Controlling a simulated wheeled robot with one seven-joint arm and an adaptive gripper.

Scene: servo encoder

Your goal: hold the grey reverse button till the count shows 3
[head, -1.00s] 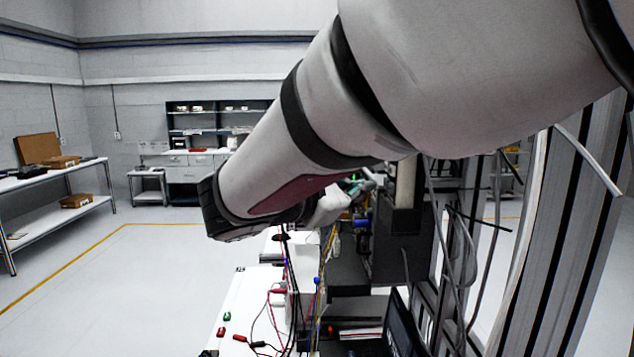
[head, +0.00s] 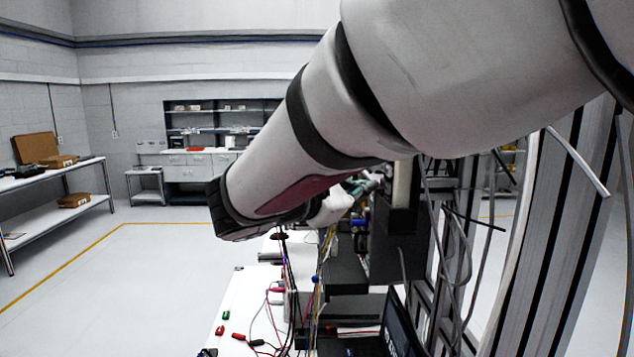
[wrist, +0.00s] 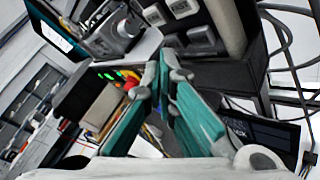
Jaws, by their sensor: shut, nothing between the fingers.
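My gripper (wrist: 167,68) is shut and empty in the wrist view, its teal-padded fingers pointing up the picture. The tips look close to the lower-left button (wrist: 172,42); contact cannot be told. A tilted screen (wrist: 55,28) is at the upper left; its count is unreadable. In the head view, my arm hides most of the gripper and the buttons.
Cables hang at the right of the wrist view, with a dark labelled panel (wrist: 262,133) below. Red and green parts (wrist: 118,76) sit left of the fingers. In the head view, a white bench (head: 235,300) carries wires, and a dark monitor (head: 400,325) stands beside it.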

